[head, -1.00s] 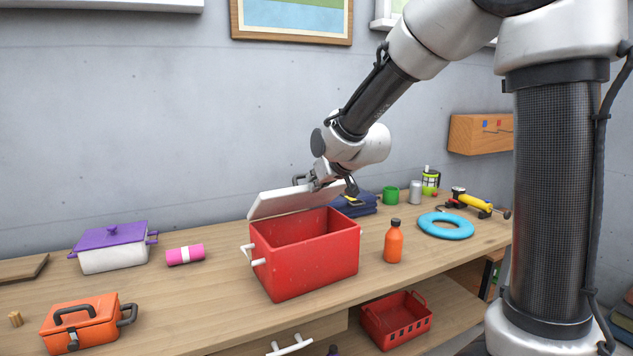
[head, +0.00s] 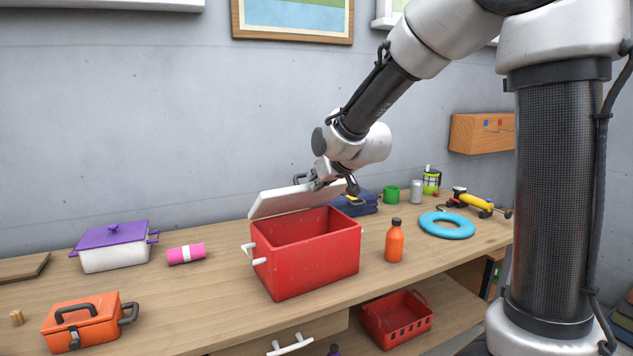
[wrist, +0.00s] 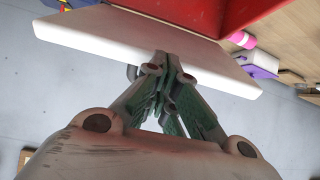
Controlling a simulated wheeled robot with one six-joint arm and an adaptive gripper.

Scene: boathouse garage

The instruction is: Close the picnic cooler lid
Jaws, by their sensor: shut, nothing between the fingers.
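The red picnic cooler (head: 308,262) stands on the wooden workbench, and its inside shows from above. Its white lid (head: 290,201) is hinged at the back and stands open, tilted up and away from the box. My gripper (head: 350,186) is at the upper right part of the lid, by its far side. In the wrist view the lid (wrist: 110,32) lies across the top with the red box beyond it. There the fingers (wrist: 168,65) are shut with nothing between them, their tips at the lid's edge; I cannot tell whether they touch it.
An orange bottle (head: 394,241) stands right of the cooler, near a blue ring (head: 446,225). Dark folded cloth (head: 358,206) lies behind it. A purple-lidded pot (head: 113,247), pink roll (head: 186,254) and orange toolbox (head: 85,322) are to the left. Bare bench lies between toolbox and cooler.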

